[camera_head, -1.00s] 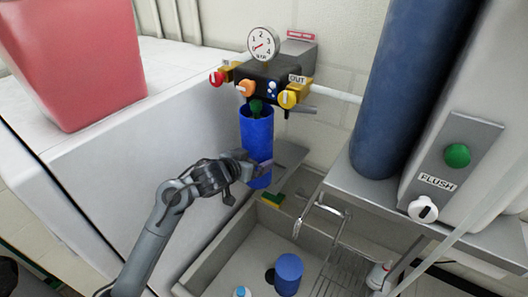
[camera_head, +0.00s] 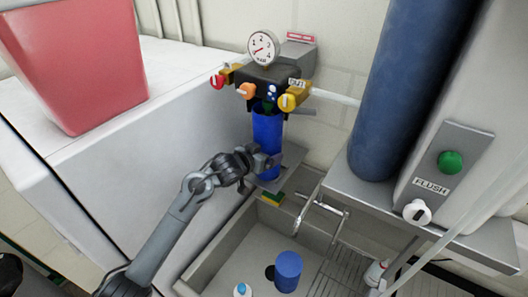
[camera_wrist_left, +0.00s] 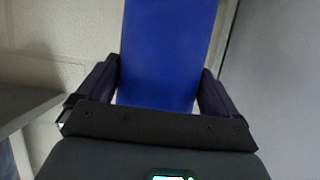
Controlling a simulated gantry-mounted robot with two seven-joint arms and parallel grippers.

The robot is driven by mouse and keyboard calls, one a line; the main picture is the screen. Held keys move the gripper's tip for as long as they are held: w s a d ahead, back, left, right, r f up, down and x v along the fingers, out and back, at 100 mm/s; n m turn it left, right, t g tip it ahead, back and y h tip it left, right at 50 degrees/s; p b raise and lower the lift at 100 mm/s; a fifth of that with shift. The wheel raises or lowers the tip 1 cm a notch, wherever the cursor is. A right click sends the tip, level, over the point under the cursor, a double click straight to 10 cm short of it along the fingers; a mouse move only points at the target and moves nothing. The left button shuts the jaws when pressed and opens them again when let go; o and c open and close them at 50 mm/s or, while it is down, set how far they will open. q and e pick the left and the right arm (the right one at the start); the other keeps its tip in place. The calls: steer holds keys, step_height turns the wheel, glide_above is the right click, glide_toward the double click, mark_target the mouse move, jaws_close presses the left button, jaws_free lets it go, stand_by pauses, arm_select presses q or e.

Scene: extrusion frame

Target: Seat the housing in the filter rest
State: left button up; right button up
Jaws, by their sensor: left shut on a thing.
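The blue cylindrical housing (camera_head: 267,135) stands roughly upright below the black filter head, with its open top close under the head. My left gripper (camera_head: 268,163) is shut on its lower part from the left. In the left wrist view, the housing (camera_wrist_left: 168,55) fills the space between the two dark fingers. A grey ledge (camera_head: 291,157) lies around and behind the housing's foot; I cannot tell whether it is the filter rest or whether the housing touches it. My right gripper is not in view.
The filter head (camera_head: 262,92) carries red, orange and yellow fittings and a gauge (camera_head: 263,47). Below lies the sink (camera_head: 225,257) with a faucet (camera_head: 322,205), a sponge (camera_head: 271,198) and a blue cylinder (camera_head: 288,272). A large blue tank (camera_head: 405,90) stands at right, a red bin (camera_head: 75,60) at left.

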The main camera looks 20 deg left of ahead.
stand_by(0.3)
arm_select(q)
steer(key=o, duration=1)
steer(key=shift+f, duration=0.15)
steer(key=shift+o, duration=0.2)
